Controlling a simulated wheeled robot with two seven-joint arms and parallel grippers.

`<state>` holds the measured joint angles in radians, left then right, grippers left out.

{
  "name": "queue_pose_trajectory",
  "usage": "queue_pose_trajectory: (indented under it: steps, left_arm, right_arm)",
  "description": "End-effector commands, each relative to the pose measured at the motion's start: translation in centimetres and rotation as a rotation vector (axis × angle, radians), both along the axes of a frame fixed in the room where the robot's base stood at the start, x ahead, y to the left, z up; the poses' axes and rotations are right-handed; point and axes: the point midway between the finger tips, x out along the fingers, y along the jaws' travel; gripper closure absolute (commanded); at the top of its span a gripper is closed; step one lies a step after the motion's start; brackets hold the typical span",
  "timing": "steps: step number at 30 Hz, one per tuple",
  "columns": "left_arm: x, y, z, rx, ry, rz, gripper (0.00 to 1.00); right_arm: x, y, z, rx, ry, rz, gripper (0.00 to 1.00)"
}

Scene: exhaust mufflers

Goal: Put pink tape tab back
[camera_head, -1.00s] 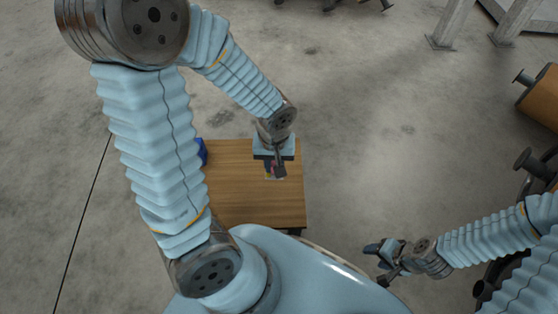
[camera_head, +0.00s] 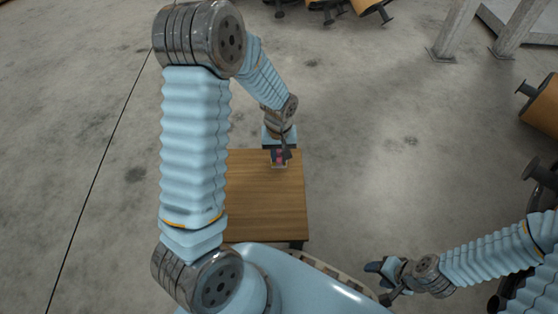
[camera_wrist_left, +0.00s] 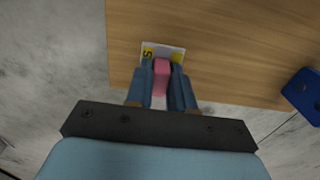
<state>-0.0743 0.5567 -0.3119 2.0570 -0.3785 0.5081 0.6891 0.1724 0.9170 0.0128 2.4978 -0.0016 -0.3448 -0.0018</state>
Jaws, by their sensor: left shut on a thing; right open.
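The pink tape tab (camera_wrist_left: 161,77) is a small pink block between the fingers of my left gripper (camera_wrist_left: 162,80) in the left wrist view. My left gripper is shut on it. In the head view the pink tab (camera_head: 279,155) shows at the tip of my left gripper (camera_head: 281,156), over the far right part of the wooden table (camera_head: 262,205). A small white and yellow printed card (camera_wrist_left: 176,54) lies under and just beyond the tab. I cannot tell whether the tab touches it. My right gripper (camera_head: 378,281) is open and empty, low at the right, off the table.
A blue object (camera_wrist_left: 303,94) sits at the table edge in the left wrist view; my arm hides it in the head view. Most of the tabletop is bare. Brown cylindrical mufflers (camera_head: 541,105) lie at the far right, with more at the top.

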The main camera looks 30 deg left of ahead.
Motion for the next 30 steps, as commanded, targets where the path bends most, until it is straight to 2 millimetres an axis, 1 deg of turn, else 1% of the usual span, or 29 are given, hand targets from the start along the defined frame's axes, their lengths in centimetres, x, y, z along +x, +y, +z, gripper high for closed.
queue_pose_trajectory:
  steps: [1, 3, 5, 12, 16, 17, 21, 22, 30]
  left_arm:
    - [0.1, 0.1, -1.1, 0.001, 0.003, 0.0, 1.0]
    - [0.0, 0.1, -2.4, 0.0, 0.004, 0.001, 1.0]
    - [0.0, 0.1, -3.1, 0.001, 0.003, 0.002, 1.0]
    - [0.1, 0.0, -3.1, 0.0, 0.0, 0.001, 1.0]
    - [0.1, 0.0, -3.6, 0.0, 0.0, 0.001, 1.0]
    - [0.1, 0.0, -3.5, 0.0, 0.0, 0.001, 0.76]
    - [0.1, 0.0, -3.4, 0.0, 0.0, 0.001, 0.55]
    - [0.1, 0.0, -3.4, 0.0, 0.0, 0.001, 0.52]
    - [0.1, 0.0, -3.3, 0.0, 0.0, 0.001, 0.52]
  right_arm:
    - [0.0, 0.0, -0.4, 0.0, -0.001, 0.0, 0.45]
    - [0.0, 0.0, -0.8, 0.0, -0.001, 0.0, 0.45]
    - [0.0, 0.0, -0.9, 0.0, -0.002, -0.001, 0.45]
    - [0.0, 0.0, -0.8, 0.0, -0.002, -0.001, 0.45]
    - [0.1, 0.0, -1.2, 0.0, -0.003, -0.001, 0.45]
    - [0.1, 0.0, -1.1, 0.0, -0.002, -0.002, 0.45]
    - [0.0, 0.0, -1.0, 0.0, -0.003, -0.001, 0.45]
    - [0.0, 0.0, -1.0, 0.0, -0.003, -0.001, 0.45]
    - [0.0, 0.0, -0.9, 0.0, -0.003, -0.001, 0.45]
